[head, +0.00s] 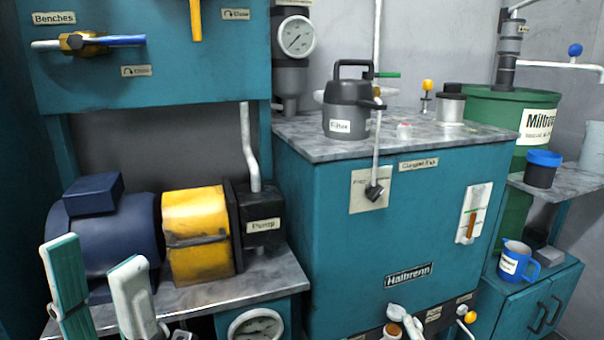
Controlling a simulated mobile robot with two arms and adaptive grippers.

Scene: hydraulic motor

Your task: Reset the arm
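My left gripper (94,258) is at the bottom left. Its two pale and teal fingers point up and stand well apart, with nothing held between them. It is in front of the dark blue motor (115,235) and the bench with the yellow coupling cover (198,232). I cannot tell exactly how far it is from them. My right gripper does not show in the head view.
The black pump (262,218) stands beside the yellow cover. A teal tank (400,235) carries a grey oil can (352,108) on top. Valve handles (88,41) stick out of the upper left panel. A blue mug (518,262) stands at right.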

